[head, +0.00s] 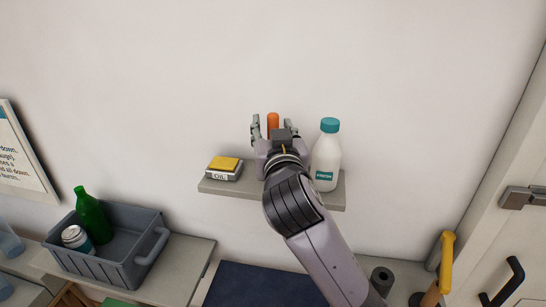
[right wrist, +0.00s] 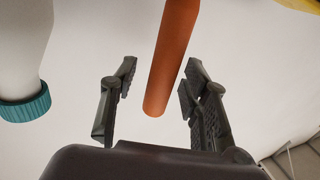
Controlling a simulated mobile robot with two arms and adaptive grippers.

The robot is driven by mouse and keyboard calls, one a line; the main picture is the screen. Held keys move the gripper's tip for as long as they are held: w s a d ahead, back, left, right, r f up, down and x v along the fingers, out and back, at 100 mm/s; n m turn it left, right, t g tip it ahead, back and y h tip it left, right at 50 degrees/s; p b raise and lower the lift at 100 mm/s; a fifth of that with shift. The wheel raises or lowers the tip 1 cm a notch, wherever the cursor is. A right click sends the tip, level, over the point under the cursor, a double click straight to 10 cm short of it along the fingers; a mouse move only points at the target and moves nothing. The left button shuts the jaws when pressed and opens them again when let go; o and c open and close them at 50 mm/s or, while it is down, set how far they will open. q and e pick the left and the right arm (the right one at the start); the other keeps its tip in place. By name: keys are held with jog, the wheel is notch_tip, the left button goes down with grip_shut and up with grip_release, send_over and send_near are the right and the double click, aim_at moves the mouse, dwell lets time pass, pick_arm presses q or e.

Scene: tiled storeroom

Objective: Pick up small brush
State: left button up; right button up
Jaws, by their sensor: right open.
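The small brush shows as an upright orange handle (head: 273,119) at the back of the small wall shelf; its lower part is hidden behind my arm. In the right wrist view the orange handle (right wrist: 172,60) comes down from the top edge, and its bristles are out of sight. My right gripper (head: 273,127) is open, with one finger on each side of the handle. In the right wrist view the open fingers (right wrist: 158,85) stand apart from the handle, with gaps on both sides. My left gripper is not in view.
A white bottle with a teal cap (head: 328,160) stands close right of my gripper on the shelf (head: 245,189). A small grey device (head: 224,175) with a yellow block (head: 225,163) sits to the left.

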jog(key=shift+s, duration=0.1)
jog(key=shift+c, duration=0.7)
grip_shut()
jog(key=shift+r, duration=0.15)
